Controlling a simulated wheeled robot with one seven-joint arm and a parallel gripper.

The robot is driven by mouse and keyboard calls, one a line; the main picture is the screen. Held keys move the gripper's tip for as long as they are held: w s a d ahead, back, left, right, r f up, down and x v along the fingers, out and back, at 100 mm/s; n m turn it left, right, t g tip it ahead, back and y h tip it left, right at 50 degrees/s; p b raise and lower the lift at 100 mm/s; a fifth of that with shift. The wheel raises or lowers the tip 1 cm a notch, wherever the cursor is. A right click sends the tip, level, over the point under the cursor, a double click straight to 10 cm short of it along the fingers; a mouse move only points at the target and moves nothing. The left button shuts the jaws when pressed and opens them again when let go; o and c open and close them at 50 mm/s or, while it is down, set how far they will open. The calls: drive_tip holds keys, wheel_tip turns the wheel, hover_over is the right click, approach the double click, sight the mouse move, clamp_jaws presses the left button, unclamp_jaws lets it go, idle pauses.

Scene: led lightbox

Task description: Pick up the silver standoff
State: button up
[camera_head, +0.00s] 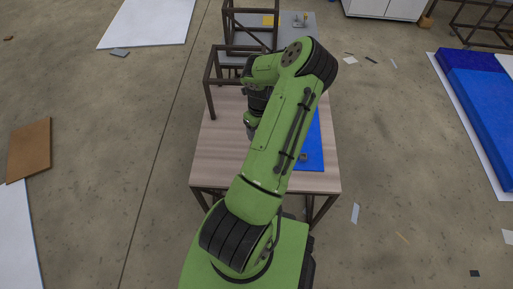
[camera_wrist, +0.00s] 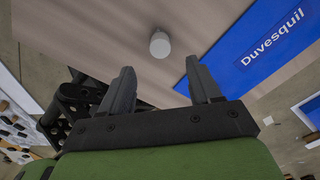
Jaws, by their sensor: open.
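The silver standoff (camera_wrist: 160,44) shows in the wrist view as a small pale grey, round-topped piece on the wooden table (camera_wrist: 120,30). It lies beyond the fingertips, roughly midway between them. My gripper (camera_wrist: 164,82) is open, its two dark fingers apart with nothing between them. In the head view my green arm reaches over the table (camera_head: 220,165) and hides the standoff; the fingertips cannot be made out there.
A blue mat (camera_wrist: 245,55) lettered "Duvesquil" lies right of the standoff; it also shows in the head view (camera_head: 312,150). A dark metal frame (camera_head: 210,80) stands at the table's far side. The table's left part is clear.

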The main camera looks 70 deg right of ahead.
wheel_tip(320, 180, down, 9)
drive_tip(key=b, duration=0.3)
drive_tip(key=shift+r, duration=0.15)
drive_tip(key=shift+r, duration=0.1)
drive_tip(key=shift+c, duration=0.2)
clamp_jaws()
